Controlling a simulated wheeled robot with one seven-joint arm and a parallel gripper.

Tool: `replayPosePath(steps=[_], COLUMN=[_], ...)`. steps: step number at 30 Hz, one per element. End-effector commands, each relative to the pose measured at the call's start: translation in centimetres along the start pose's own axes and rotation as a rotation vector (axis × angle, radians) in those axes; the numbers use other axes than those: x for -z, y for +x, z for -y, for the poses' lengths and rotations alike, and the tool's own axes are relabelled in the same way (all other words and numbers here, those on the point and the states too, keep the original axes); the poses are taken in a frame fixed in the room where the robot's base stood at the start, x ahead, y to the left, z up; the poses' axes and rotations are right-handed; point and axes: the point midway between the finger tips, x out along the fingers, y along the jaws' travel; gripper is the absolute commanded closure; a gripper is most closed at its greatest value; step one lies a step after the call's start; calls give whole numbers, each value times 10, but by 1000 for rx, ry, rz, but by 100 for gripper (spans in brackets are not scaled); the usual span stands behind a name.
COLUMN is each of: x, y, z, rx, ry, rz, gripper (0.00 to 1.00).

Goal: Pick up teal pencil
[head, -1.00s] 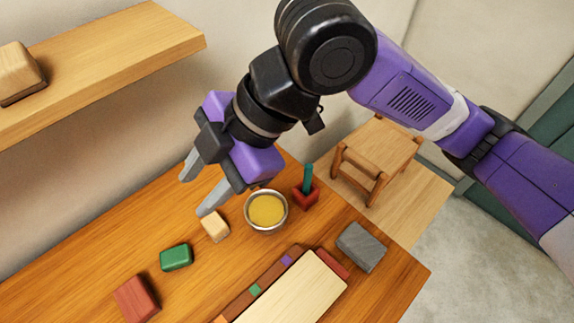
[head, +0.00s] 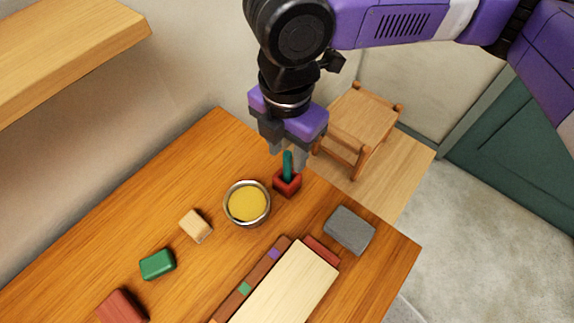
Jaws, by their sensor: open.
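The teal pencil (head: 288,166) stands upright in a small red holder (head: 287,185) on the wooden table. My gripper (head: 286,160) points down just above the holder, with its grey fingertips apart on either side of the pencil's upper part in the picture. It is open. I cannot tell from this one view whether the fingers touch the pencil or how well they line up with it in depth.
A metal bowl (head: 247,204) with yellow contents stands close left of the holder. A grey block (head: 350,230) and a pale board (head: 288,285) lie nearer. Tan (head: 196,227), green (head: 157,264) and red (head: 122,307) blocks lie left. A wooden chair (head: 362,120) stands behind the table.

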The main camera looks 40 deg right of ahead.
Motion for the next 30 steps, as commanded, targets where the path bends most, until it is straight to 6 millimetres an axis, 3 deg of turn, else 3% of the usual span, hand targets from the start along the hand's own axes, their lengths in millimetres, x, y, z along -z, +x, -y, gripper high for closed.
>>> replayPosePath(steps=[6,14,20,30], x=[0,0,0,0], y=[24,26,26,25], z=[0,0,0,0], rx=[0,-1,-1,-2], ry=[1,1,1,0], rz=[-2,-1,-1,-1], gripper=[59,59,99,100])
